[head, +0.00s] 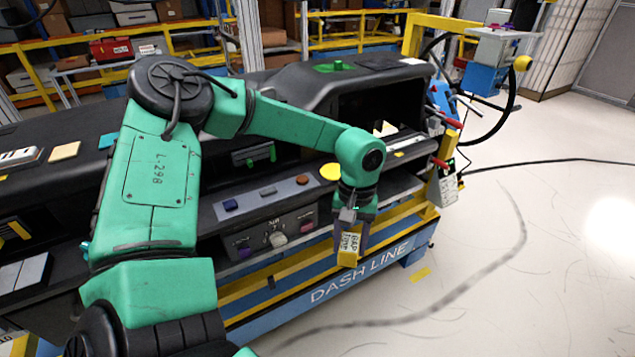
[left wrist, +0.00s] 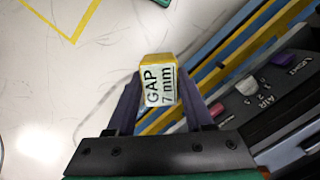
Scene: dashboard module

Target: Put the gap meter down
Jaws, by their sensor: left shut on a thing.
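The gap meter is a small yellow block with a white label reading "GAP 7 mm" (left wrist: 160,88). My left gripper (head: 348,240) is shut on the gap meter, which also shows in the head view (head: 348,250). The gripper points down and holds it in front of the dashboard module (head: 300,110), near the blue "DASH LINE" rail (head: 360,275). In the left wrist view the dark fingers (left wrist: 165,95) stand on both sides of the block, with floor and the rail behind it. My right gripper does not show.
A panel with knobs marked AIR (head: 278,240) faces the gripper. A grey shelf (head: 270,192) above it carries a blue block, an orange disc and a yellow disc (head: 330,171). Tools hang at the module's right end (head: 445,150). Open floor (head: 530,270) lies to the right.

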